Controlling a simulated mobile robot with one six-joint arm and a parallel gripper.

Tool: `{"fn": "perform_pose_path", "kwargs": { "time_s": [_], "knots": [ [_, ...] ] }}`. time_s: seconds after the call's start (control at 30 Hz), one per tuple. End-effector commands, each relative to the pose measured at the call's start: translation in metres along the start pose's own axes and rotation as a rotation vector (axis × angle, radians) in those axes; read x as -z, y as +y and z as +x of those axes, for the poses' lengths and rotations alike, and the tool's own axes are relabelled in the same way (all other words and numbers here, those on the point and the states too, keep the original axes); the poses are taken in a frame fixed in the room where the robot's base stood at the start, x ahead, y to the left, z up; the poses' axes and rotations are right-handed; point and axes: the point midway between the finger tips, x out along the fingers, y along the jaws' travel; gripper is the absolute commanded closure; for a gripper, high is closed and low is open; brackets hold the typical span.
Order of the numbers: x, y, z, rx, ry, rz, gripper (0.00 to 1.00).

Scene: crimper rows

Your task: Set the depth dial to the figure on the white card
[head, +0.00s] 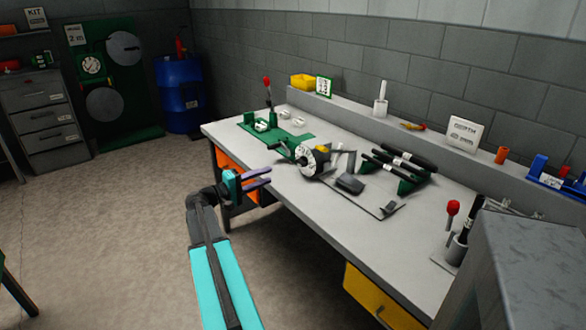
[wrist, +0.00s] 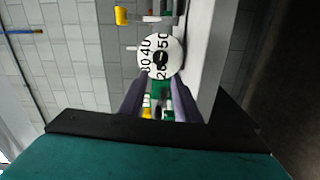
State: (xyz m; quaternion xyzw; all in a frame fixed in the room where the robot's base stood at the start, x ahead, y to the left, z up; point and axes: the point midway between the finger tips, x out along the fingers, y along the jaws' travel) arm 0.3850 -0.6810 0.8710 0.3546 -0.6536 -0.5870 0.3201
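The depth dial (head: 306,160) is a white disc with black figures on the front of a dark bench device. It also shows face-on in the wrist view (wrist: 150,55), where 30, 40 and 50 can be read around a dark central knob; the set figure cannot be told. My gripper (head: 271,176) is open and empty, in front of the bench edge and apart from the dial. Its two purple fingers also show in the wrist view (wrist: 160,98), below the dial. A white card with a green border (head: 324,86) stands on the back ledge; its figure is too small to read surely.
A larger white card (head: 464,134) with dark lettering stands on the ledge. Black-handled tools (head: 398,164) on a green rack lie right of the dial device. A red-knobbed lever (head: 267,88) rises behind it.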

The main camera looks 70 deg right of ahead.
Motion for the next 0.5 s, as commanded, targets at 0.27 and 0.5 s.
{"fn": "perform_pose_path", "kwargs": {
  "time_s": [0.27,0.5],
  "knots": [
    [0.0001,-0.0003,-0.0007,0.001,0.001,-0.001,0.7],
    [0.0007,-0.0004,0.0064,0.002,0.002,-0.001,0.7]
  ]
}}
